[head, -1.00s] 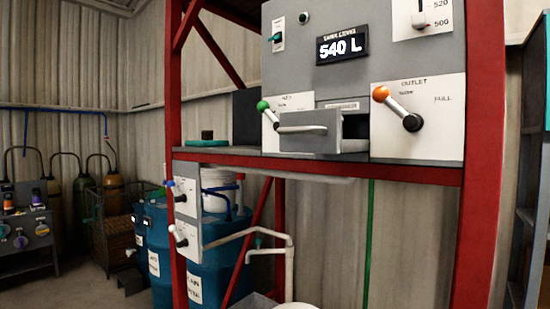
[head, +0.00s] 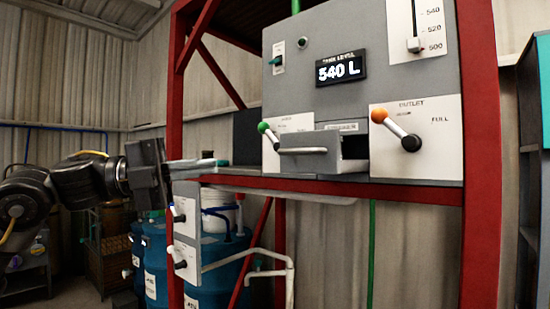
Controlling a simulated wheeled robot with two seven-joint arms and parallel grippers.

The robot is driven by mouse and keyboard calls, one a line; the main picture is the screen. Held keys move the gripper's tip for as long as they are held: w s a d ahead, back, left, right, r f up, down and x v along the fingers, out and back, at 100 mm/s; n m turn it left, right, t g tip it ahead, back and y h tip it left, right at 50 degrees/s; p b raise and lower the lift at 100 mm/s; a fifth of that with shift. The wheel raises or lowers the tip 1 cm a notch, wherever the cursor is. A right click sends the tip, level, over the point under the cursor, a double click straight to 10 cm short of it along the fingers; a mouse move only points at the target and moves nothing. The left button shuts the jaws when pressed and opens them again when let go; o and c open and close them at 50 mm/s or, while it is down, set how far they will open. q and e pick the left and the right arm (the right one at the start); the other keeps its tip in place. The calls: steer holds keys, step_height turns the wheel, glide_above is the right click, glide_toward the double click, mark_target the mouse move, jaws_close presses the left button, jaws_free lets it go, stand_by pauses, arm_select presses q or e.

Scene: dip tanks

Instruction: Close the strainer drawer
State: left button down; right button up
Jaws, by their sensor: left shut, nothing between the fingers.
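The strainer drawer (head: 312,162) is a grey box with a bar handle (head: 303,151) at the bottom of the grey panel. It stands pulled out from its slot, and a dark opening shows beside it. My left gripper (head: 200,164) is shut and empty. It is to the left of the drawer, near the red frame post, and is apart from the handle. My right gripper is not in view.
A green-knobbed lever (head: 268,133) stands just left of the drawer. An orange-knobbed outlet lever (head: 395,129) is to the right. A red post (head: 174,90) and the red shelf beam (head: 400,192) frame the panel. Blue barrels (head: 215,265) stand below.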

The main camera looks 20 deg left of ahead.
arm_select(q)
steer(key=p+x, duration=0.2)
steer(key=x, duration=0.2)
steer(key=w+p+x, duration=0.1)
steer(key=p+x, duration=0.2)
steer(key=x, duration=0.1)
steer(key=w+a+p+x, duration=0.1)
steer(key=p+x, duration=0.1)
steer(key=x, duration=0.2)
steer(key=shift+w+d+r, duration=0.25)
steer(key=shift+w+r, duration=0.05)
steer(key=shift+w, duration=0.2)
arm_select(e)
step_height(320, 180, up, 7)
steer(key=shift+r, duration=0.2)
arm_select(q)
steer(key=shift+d, duration=0.1)
